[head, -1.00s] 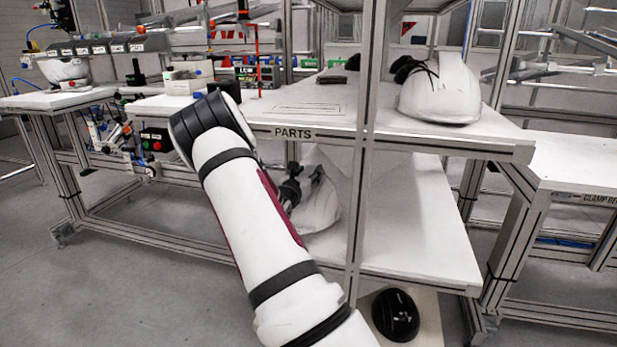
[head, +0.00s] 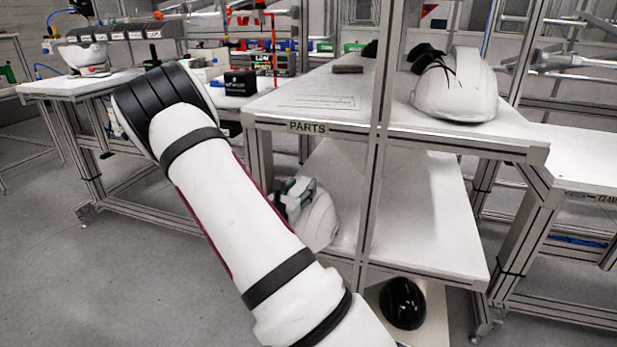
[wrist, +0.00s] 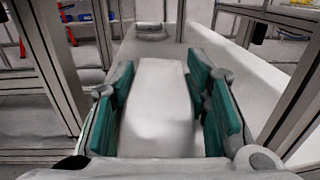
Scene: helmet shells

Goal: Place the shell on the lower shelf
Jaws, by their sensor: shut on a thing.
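The white shell (head: 318,222) is at the left end of the lower shelf (head: 430,225), in the head view, partly behind my arm. My gripper (head: 300,188) is shut on its upper part. In the wrist view the green finger pads of my gripper (wrist: 168,105) lie on both sides of the smooth white shell (wrist: 160,85). The shell's lower edge is partly hidden, so I cannot tell whether it touches the shelf.
An upper shelf marked PARTS (head: 310,127) lies above, carrying another white helmet (head: 455,88). A metal post (head: 374,190) stands right of the held shell. A black helmet (head: 402,303) lies below. The lower shelf right of the post is clear.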

